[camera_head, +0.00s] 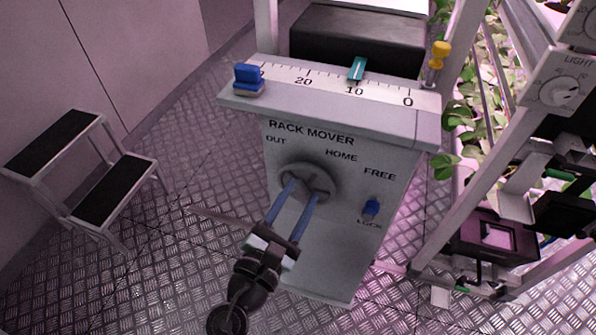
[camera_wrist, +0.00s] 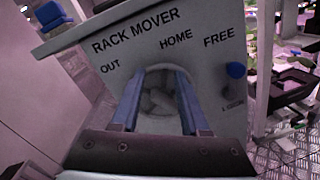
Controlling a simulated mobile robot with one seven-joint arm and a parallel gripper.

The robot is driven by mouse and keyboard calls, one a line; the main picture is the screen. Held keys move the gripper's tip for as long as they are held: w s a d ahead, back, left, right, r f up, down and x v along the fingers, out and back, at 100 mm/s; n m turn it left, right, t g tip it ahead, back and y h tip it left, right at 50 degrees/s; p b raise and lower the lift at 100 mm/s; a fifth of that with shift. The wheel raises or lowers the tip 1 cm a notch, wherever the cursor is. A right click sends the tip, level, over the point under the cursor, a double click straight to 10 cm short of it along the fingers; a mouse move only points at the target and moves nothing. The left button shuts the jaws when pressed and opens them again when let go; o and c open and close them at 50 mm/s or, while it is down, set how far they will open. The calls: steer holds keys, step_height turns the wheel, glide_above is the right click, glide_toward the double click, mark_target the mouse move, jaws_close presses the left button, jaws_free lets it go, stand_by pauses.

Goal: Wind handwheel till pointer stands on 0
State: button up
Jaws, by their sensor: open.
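The handwheel (camera_head: 320,178) is a round grey wheel with a spoked middle on the front of the grey rack mover box (camera_head: 390,150), between the words OUT and HOME. The teal pointer (camera_head: 357,68) stands at about 10 on the white scale (camera_head: 326,79), with 0 to its right and 20 to its left. My gripper (camera_head: 303,187) is open, its two blue fingers reaching to the wheel's face. In the wrist view the fingers lie on both sides of the wheel's middle (camera_wrist: 160,100). I cannot tell whether they touch it. Part of the rim is hidden behind them.
A blue lever (camera_head: 371,207) sits between FREE and LOCK, right of the wheel. A blue block (camera_head: 248,80) stands at the scale's left end. A yellow knob (camera_head: 439,55) is beyond the right end. A step stool (camera_head: 90,180) stands left, plant racks right.

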mark_target(299, 199)
steer(key=s+a+f+n+y+p, duration=0.2)
steer(key=s+a+f+n+p, duration=0.35)
steer(key=n, duration=0.75)
steer(key=shift+t, duration=0.3)
steer(key=b+x, duration=0.1)
steer(key=x, duration=0.2)
steer(key=d+b+x, duration=0.1)
steer(key=x, duration=0.3)
steer(key=d+b+x, duration=0.1)
steer(key=x, duration=0.3)
steer(key=shift+s+d+f, duration=0.2)
steer(key=shift+s+f, duration=0.05)
steer(key=shift+s, duration=0.05)
steer(key=shift+c, duration=0.3)
jaws_close()
